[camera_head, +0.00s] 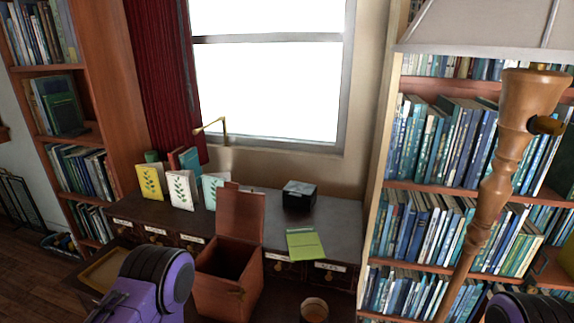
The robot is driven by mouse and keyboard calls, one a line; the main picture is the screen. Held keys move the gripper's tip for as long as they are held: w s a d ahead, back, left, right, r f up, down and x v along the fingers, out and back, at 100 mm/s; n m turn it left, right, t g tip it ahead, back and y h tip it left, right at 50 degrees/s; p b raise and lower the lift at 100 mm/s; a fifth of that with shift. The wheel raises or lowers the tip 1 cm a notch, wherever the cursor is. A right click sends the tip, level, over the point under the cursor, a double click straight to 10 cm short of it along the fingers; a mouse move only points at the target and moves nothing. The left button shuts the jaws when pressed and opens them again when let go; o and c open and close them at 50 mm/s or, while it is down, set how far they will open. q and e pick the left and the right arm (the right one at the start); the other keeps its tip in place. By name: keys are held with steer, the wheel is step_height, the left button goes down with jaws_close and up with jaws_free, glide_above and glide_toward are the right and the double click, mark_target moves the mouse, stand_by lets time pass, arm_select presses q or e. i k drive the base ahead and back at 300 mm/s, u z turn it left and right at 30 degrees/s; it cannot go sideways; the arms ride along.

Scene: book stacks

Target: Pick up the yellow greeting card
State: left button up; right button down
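A yellow greeting card (151,181) with a leaf print stands upright at the left end of the desk's raised shelf. A white card (181,190) with a green leaf print stands just right of it, and a pale blue-green one (211,189) stands further right. Part of my purple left arm shows at the bottom left, below and apart from the cards. Part of my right arm shows at the bottom right corner. Neither gripper's fingers can be seen.
An open reddish-brown box (222,291) with its lid raised stands in front of the shelf. A black box (299,195) and a yellow-green notepad (305,244) lie to the right. A wooden lamp (490,190) rises at the right. A tray (104,270) lies at the lower left.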

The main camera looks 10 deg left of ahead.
mark_target(152, 177)
steer(key=u, duration=2.8)
steer(key=i, duration=2.45)
steer(key=z, duration=3.45)
